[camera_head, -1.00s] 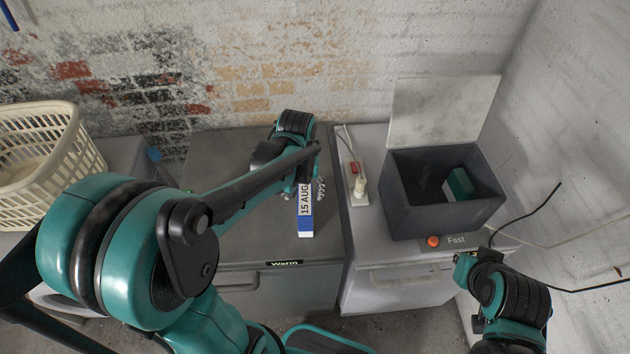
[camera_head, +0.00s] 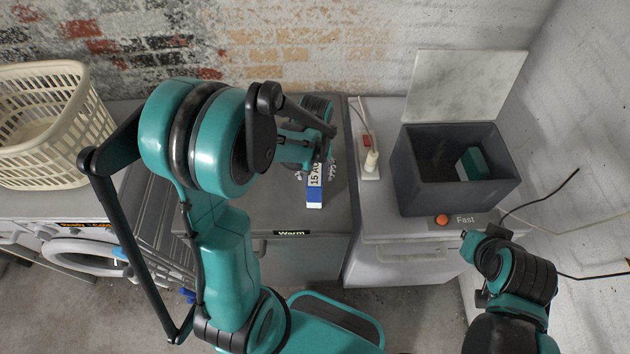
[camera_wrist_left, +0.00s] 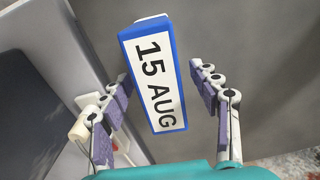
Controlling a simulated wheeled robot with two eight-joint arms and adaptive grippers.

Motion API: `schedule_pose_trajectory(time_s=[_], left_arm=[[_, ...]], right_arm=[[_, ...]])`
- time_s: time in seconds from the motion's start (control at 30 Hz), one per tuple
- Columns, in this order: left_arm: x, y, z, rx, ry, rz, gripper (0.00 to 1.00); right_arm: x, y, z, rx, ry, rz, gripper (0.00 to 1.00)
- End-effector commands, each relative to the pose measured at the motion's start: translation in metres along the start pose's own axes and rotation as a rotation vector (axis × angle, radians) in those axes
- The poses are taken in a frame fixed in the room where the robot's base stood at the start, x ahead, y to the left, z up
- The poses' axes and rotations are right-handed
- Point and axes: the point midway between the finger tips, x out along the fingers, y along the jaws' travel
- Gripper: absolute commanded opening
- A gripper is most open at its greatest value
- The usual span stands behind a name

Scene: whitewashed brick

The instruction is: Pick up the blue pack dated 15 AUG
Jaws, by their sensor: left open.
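The blue pack (camera_head: 315,196) with a white label reading 15 AUG stands on the grey top of the Warm unit in the head view; its upper part is hidden by my left gripper. In the left wrist view the pack (camera_wrist_left: 155,75) shows its whole label, lying between the two fingers. My left gripper (camera_wrist_left: 160,100) is open, one finger on each side of the pack, with gaps visible on both sides. In the head view the left gripper (camera_head: 318,166) is right at the pack's far end. My right arm is at the lower right; its fingers are not clearly visible.
A dark grey bin (camera_head: 460,195) with a teal-and-white item (camera_head: 473,163) inside stands on the Fast unit (camera_head: 405,249). A power strip (camera_head: 369,164) lies left of it. A cream laundry basket (camera_head: 50,125) is at far left. The Warm unit's top (camera_head: 268,208) is otherwise mostly clear.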

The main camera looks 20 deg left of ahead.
Motion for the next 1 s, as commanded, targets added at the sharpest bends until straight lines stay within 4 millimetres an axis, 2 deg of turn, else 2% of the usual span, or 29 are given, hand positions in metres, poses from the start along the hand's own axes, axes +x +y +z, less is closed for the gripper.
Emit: schedule_pose_trajectory(time_s=[0.07,0.2,0.3,0.67,0.83,0.97,1.0], left_arm=[[0.0,0.0,0.0,0.0,0.0,0.0,0.59],[-0.001,0.0,0.0,0.0,0.0,0.0,0.23],[-0.001,0.0,0.0,0.0,0.0,0.0,0.0],[-0.004,0.0,0.0,0.0,0.0,0.0,0.0],[-0.022,0.0,0.0,0.0,0.0,0.0,0.0],[-0.047,0.0,0.0,0.0,0.0,0.0,0.0],[-0.05,0.005,0.01,0.005,0.0,0.0,0.0]], right_arm=[[0.0,0.0,0.0,0.0,0.0,0.0,0.0],[0.0,0.0,0.0,0.0,0.0,0.0,0.0],[0.0,0.0,0.0,0.0,0.0,0.0,0.0],[-0.001,0.0,-0.001,0.0,0.0,0.0,0.0],[-0.007,0.0,-0.005,0.0,0.0,0.0,0.0],[-0.014,0.0,-0.01,0.0,0.0,0.0,0.0],[-0.015,0.0,-0.01,0.0,0.0,0.0,0.0]])
